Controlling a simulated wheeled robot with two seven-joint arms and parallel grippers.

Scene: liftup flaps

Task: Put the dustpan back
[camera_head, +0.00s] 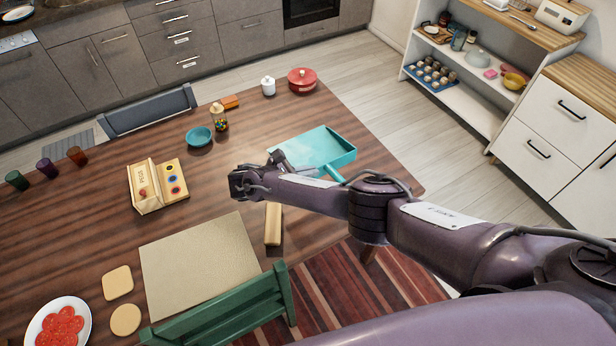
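The teal dustpan (318,148) lies on the wooden table near its right edge. Its handle points down in the picture toward my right arm, which hides part of that end. My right arm reaches in from the right, and its gripper end (242,183) is over the table, to the left of the dustpan and apart from its pan. The fingers are small and dark, so I cannot tell whether they are open or shut. My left gripper is not in view.
The table (90,215) holds a bowl (199,137), a jar (219,118), a red pot (302,80), a game box (147,187), a beige mat (200,262) and a plate (58,324). A green chair (225,310) is at the front. White shelves (470,95) stand at right.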

